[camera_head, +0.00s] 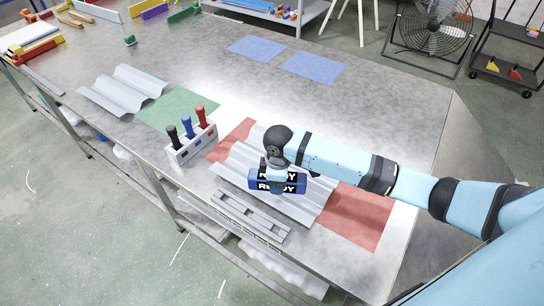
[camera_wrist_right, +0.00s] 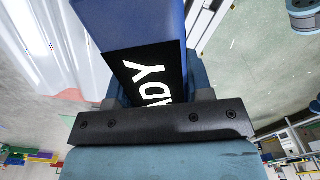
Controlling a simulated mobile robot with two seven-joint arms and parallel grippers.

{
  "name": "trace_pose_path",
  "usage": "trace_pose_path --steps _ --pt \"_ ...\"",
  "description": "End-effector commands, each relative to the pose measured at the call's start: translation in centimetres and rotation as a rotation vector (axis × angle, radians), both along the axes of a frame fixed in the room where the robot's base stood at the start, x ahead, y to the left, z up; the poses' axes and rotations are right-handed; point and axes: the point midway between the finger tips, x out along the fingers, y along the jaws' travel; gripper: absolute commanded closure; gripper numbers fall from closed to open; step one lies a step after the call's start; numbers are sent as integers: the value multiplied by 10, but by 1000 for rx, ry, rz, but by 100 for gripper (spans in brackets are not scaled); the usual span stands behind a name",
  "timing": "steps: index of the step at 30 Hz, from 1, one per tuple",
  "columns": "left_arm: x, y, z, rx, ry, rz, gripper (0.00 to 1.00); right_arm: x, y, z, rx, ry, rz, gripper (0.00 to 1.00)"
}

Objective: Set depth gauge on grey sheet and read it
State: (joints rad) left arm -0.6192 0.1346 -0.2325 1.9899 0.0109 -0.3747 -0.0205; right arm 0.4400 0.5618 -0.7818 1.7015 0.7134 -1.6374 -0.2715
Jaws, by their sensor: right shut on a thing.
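The depth gauge (camera_head: 278,187) is a blue block with a black display reading READY. My right gripper (camera_head: 278,172) is shut on it. It is over the middle of a grey corrugated sheet (camera_head: 241,164), which lies across a red mat (camera_head: 361,218). I cannot tell whether the gauge touches the sheet. In the right wrist view the gauge (camera_wrist_right: 135,22) stands between the fingers, its display partly cut off by the gripper body. A second grey corrugated sheet (camera_head: 122,91) lies at the left, beside and partly on a green mat (camera_head: 181,107). My left gripper is not in view.
A holder (camera_head: 192,146) with black, blue and red handled tools stands left of the near sheet. A slotted grey rack (camera_head: 237,215) lies along the table's front edge. Two blue mats (camera_head: 314,67) at the back are bare. The table's right part is clear.

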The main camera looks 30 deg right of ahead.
Motion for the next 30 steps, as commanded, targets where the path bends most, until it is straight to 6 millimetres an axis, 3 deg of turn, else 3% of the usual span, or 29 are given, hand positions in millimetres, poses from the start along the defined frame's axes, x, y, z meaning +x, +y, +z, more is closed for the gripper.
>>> trace_pose_path --steps 6,13,19,30 --pt "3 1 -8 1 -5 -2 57 49 -8 -2 0 -12 550 86" --pt "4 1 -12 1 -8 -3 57 84 -17 1 -2 -17 965 86" --pt "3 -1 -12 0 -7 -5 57 93 -20 3 -2 -19 1100 86" --pt "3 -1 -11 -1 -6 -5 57 94 -20 4 -2 -19 1108 86"
